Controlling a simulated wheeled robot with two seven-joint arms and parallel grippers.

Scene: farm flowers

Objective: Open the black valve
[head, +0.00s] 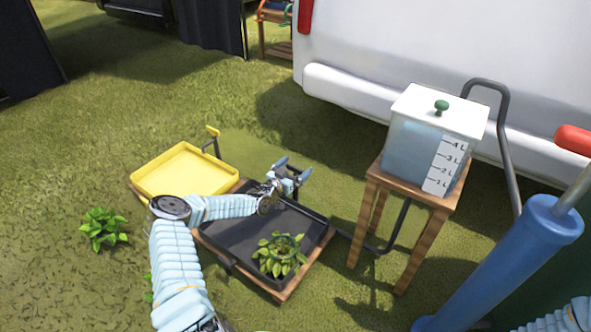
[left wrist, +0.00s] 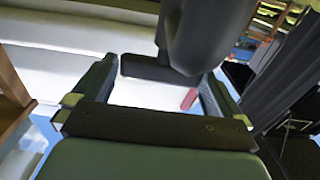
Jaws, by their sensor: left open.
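The black tray (head: 240,243) lies on a low wooden stand. My left gripper (head: 293,169) is over its far edge with fingers apart. The black valve is hard to make out in the head view, where my gripper covers that spot. In the left wrist view, a large dark rounded piece (left wrist: 205,35), apparently the valve's handle, shows close up beyond and partly between the open fingers of my left gripper (left wrist: 155,85). I cannot tell if they touch. My right gripper is out of view.
A yellow tray (head: 185,172) with a yellow valve (head: 212,131) is left of the black tray. A leafy plant (head: 279,256) sits in the black tray. A water tank (head: 415,152) stands on a wooden stool (head: 420,208) to the right. A blue cylinder (head: 500,262) is at lower right.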

